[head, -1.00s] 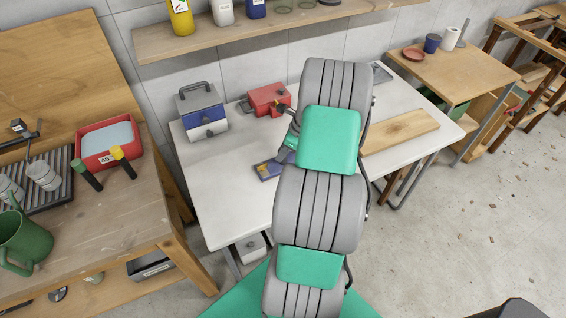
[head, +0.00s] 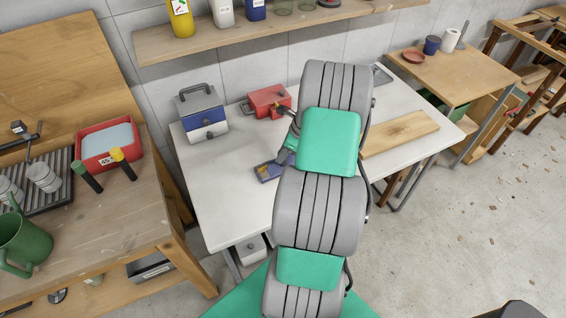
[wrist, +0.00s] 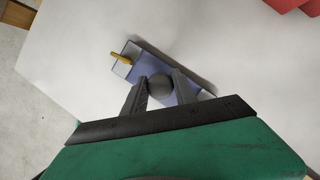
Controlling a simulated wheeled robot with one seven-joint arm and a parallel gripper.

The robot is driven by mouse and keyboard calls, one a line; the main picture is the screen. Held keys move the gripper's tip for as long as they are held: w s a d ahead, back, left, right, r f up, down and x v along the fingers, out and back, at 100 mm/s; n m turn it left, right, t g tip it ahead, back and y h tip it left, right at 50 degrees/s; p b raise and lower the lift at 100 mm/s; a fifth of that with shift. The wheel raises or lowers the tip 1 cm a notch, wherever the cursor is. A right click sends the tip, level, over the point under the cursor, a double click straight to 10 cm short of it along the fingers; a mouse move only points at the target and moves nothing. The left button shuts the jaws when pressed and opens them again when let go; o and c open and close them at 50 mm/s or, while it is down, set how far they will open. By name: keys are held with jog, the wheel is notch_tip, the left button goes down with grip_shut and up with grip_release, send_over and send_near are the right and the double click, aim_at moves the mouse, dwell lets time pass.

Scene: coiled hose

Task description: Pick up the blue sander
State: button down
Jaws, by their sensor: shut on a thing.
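The blue sander (wrist: 137,68) lies in the wrist view as a flat blue block with a grey round knob and a yellow piece near one end. My gripper (wrist: 160,86) is shut on its grey knob, one finger on each side. In the head view the sander (head: 268,171) is on the white table (head: 215,205), left of my arm, and partly hidden by it. My gripper's fingers are hidden there behind my arm. I cannot tell whether the sander touches the table.
A red vise-like tool (head: 268,100) and a grey-blue toolbox (head: 203,113) stand at the table's back. A wooden board (head: 402,132) lies to the right of my arm. The table's front left is clear. A shelf (head: 270,38) runs above.

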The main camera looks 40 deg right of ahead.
jog(key=shift+r, duration=0.15)
jog(key=shift+r, duration=0.3)
jog(key=v, duration=0.1)
jog(key=b+v, duration=0.1)
jog(key=v, duration=0.1)
jog(key=shift+w+a+r, duration=0.1)
jog(key=shift+w+a, duration=0.1)
jog(key=shift+w, duration=0.05)
jog(key=s+a+r+b, duration=0.1)
jog(key=s+a+r, duration=0.1)
jog(key=s+r, duration=0.7)
jog(key=s, duration=0.4)
jog(key=shift+s+b, duration=0.2)
jog(key=shift+b, duration=0.1)
